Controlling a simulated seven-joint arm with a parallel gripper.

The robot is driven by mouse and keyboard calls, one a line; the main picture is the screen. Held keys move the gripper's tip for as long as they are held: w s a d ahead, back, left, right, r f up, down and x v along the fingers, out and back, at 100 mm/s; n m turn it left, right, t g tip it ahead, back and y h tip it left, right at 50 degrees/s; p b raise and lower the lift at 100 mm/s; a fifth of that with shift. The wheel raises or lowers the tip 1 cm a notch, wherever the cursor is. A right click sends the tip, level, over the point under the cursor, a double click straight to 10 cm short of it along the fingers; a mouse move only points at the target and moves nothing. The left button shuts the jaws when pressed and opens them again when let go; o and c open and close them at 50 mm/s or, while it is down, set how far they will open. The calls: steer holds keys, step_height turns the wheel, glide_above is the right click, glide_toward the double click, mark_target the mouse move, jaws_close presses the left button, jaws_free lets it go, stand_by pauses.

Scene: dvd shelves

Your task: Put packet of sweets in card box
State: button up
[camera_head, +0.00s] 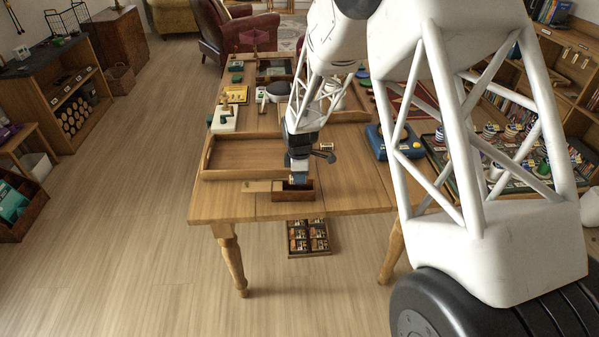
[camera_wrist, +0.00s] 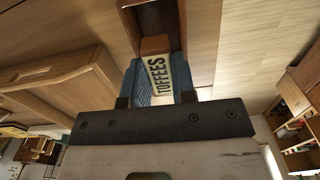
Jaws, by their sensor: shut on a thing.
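The card box (camera_head: 307,190), a small box with a dark reddish inside, is directly below and beside the packet. Its inside also shows beyond the packet in the wrist view (camera_wrist: 160,20). The gripper hides part of the box, and I cannot tell whether the packet is inside its walls.
A pale wooden piece (camera_head: 257,186) lies left of the box. A large, shallow wooden tray (camera_head: 224,174) stands just behind it. A blue device (camera_head: 378,143) is to the right. Several other items crowd the table's far part. Bare tabletop (camera_head: 350,195) lies right of the box.

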steer(key=shift+f, duration=0.55)
steer(key=o, duration=1)
steer(key=shift+r, duration=0.1)
steer(key=shift+r, duration=3.8)
